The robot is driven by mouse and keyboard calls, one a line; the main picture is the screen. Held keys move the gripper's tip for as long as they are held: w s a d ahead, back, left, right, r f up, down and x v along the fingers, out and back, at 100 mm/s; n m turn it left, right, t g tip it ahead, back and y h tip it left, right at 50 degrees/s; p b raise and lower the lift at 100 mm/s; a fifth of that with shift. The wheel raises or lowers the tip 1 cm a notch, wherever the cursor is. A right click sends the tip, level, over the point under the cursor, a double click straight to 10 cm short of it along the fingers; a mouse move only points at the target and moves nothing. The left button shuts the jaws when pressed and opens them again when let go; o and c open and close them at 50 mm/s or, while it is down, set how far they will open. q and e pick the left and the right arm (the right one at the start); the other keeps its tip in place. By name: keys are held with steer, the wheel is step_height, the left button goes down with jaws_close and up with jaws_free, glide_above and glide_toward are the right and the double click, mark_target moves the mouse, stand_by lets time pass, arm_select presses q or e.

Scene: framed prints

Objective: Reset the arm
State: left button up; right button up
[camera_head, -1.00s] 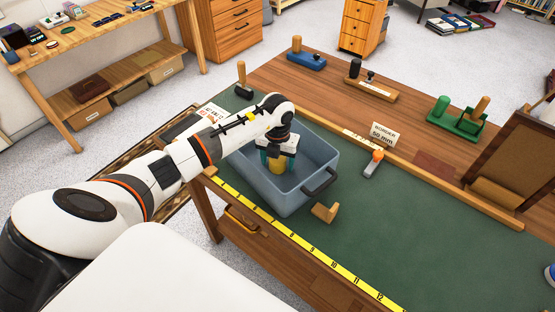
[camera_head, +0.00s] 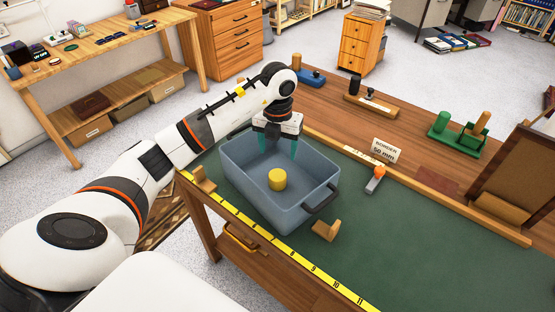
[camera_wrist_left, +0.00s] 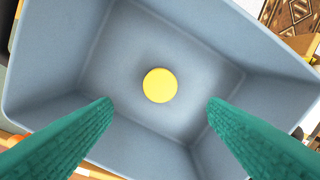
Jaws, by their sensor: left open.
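My left gripper (camera_head: 278,146) is open and empty, with green fingers pointing down above the far part of the blue-grey bin (camera_head: 262,205). In the left wrist view its two fingers (camera_wrist_left: 160,103) are wide apart over the bin (camera_wrist_left: 60,60). A yellow cylinder (camera_head: 277,180) stands on the bin's floor, below the gripper and apart from it. It shows as a yellow disc (camera_wrist_left: 160,85) between the fingers in the left wrist view. My right gripper is not in view.
The bin stands on a green mat (camera_head: 400,240) with a yellow ruler (camera_head: 285,257) along the near edge. Wooden corner blocks (camera_head: 326,230) sit beside it. An orange-tipped tool (camera_head: 375,180), a sign (camera_head: 386,150) and a green stand (camera_head: 462,135) are farther right.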

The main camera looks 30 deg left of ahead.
arm_select(q)
steer(key=shift+r, duration=0.3)
